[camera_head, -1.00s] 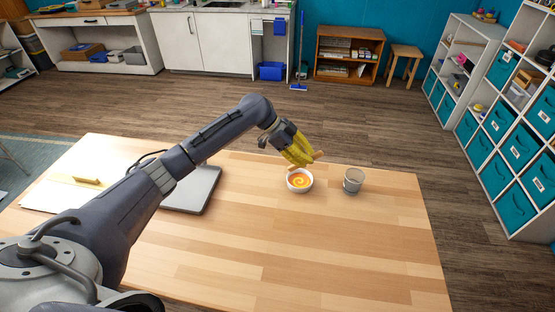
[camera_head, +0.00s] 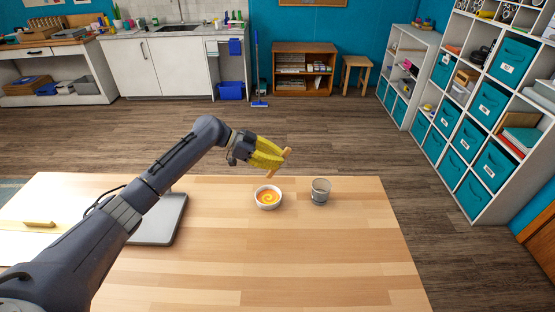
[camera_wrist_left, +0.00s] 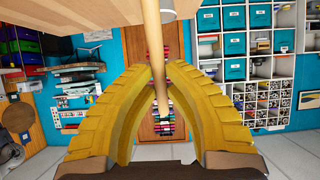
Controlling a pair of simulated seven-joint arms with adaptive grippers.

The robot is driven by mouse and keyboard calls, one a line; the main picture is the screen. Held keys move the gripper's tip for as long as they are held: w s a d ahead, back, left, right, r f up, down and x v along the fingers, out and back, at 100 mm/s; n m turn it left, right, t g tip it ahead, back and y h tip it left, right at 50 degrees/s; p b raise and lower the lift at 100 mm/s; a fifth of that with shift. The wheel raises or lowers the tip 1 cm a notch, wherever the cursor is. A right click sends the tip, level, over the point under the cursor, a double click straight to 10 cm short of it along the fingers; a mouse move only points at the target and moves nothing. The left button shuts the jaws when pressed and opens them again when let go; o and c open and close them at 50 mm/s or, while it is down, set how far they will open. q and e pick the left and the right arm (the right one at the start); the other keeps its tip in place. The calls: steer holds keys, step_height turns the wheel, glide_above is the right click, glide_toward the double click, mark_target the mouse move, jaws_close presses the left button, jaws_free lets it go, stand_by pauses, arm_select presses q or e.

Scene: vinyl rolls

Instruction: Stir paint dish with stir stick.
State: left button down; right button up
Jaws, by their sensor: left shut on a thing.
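My left gripper (camera_head: 270,157), with yellow fingers, is shut on the wooden stir stick (camera_head: 286,155) above the far edge of the table. The stick also shows between the fingers in the left wrist view (camera_wrist_left: 154,50). It slants, with its upper end past the fingertips and its lower end close to the paint dish. The paint dish (camera_head: 258,203) is a small white bowl with swirled orange and yellow paint, just below the gripper in the head view. I cannot tell whether the stick touches the dish or paint. My right gripper is not in view.
A clear grey cup (camera_head: 320,192) stands right of the dish. A closed grey laptop-like slab (camera_head: 160,222) lies left, partly behind my arm. The wooden table's (camera_head: 330,260) front and right are clear.

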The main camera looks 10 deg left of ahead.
arm_select(q)
steer(key=shift+f, duration=5.65)
steer(key=shift+f, duration=0.25)
steer(key=shift+r, duration=0.15)
steer(key=shift+s, duration=0.2)
